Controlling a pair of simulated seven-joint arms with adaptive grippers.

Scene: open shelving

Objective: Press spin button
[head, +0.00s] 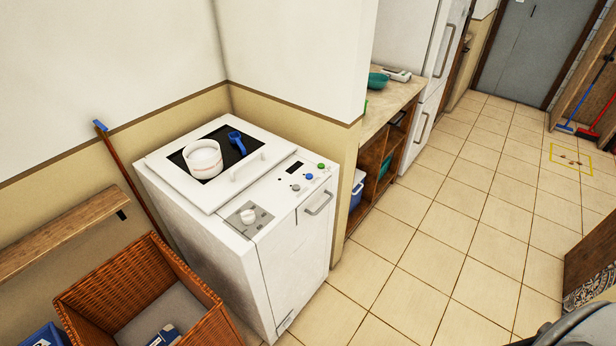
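A white washing machine (215,240) stands against the wall left of centre. Its top panel carries a small dark display (294,168), a green button (321,166), a blue button (309,177) and small pale buttons (295,187). The labels are too small to read, so I cannot tell which is the spin button. A pale dial (248,216) sits on a grey plate at the panel's near left. The lid with a dark window is down. A white round container (203,160) and a blue item (236,143) rest on it. Neither gripper shows in the head view.
A wicker basket (200,318) stands close to the machine's left side. A wooden wall shelf (65,232) and a leaning stick are at the left. A wooden shelf unit (375,165) stands beyond the wall corner. The tiled floor (430,260) right of the machine is clear.

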